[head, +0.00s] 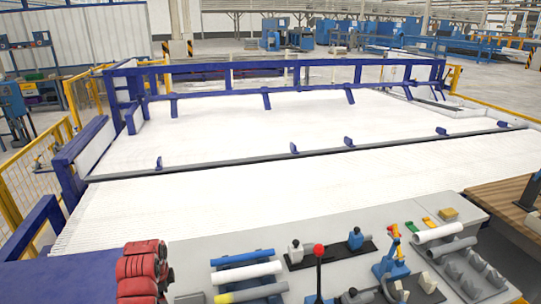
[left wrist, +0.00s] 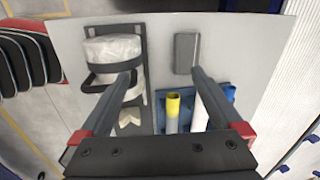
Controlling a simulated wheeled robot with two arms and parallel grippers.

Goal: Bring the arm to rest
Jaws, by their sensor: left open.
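My left gripper (left wrist: 161,76) shows in the left wrist view. Its two fingers are apart with nothing between them, above the grey table (left wrist: 70,40). Below the fingers a yellow-ended pipe (left wrist: 173,112), a white pipe (left wrist: 199,112) and a blue pipe (left wrist: 229,93) lie at a blue holder (left wrist: 186,98). In the head view the blue pipe (head: 243,257), white pipe (head: 246,273) and yellow-ended grey pipe (head: 258,292) lie side by side at the table's front. Neither gripper shows in the head view.
A white cylinder (left wrist: 112,48) in a dark bracket and a small grey block (left wrist: 187,54) are near the fingers. Red objects (head: 141,272) sit at the table's left. A red-knobbed lever (head: 319,262) stands upright. A wide white pipe bed (head: 290,180) lies behind.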

